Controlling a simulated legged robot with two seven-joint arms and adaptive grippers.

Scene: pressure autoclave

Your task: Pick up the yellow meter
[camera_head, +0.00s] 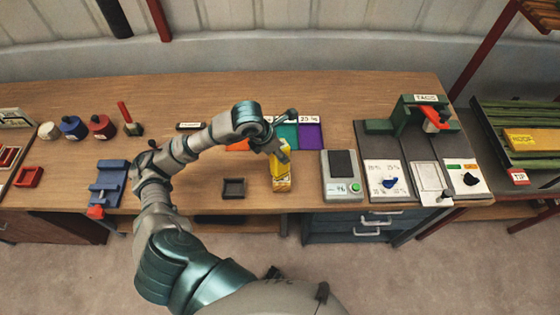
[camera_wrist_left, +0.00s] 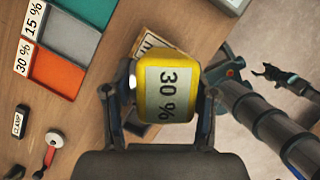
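The yellow meter (camera_head: 284,157) stands upright near the front edge of the wooden bench in the head view. My left gripper (camera_head: 277,148) is at the meter's upper part. In the wrist view its two fingers (camera_wrist_left: 160,112) are on either side of the meter and appear to touch it. Whether the meter's base is on the bench or just above it I cannot tell.
Colour panels (camera_head: 311,135) with percent labels lie behind the meter. A small dark tray (camera_head: 233,188) is to its left and a grey scale (camera_head: 341,188) to its right. A blue fixture (camera_head: 107,186) stands further left. A green press (camera_head: 408,112) is at the right.

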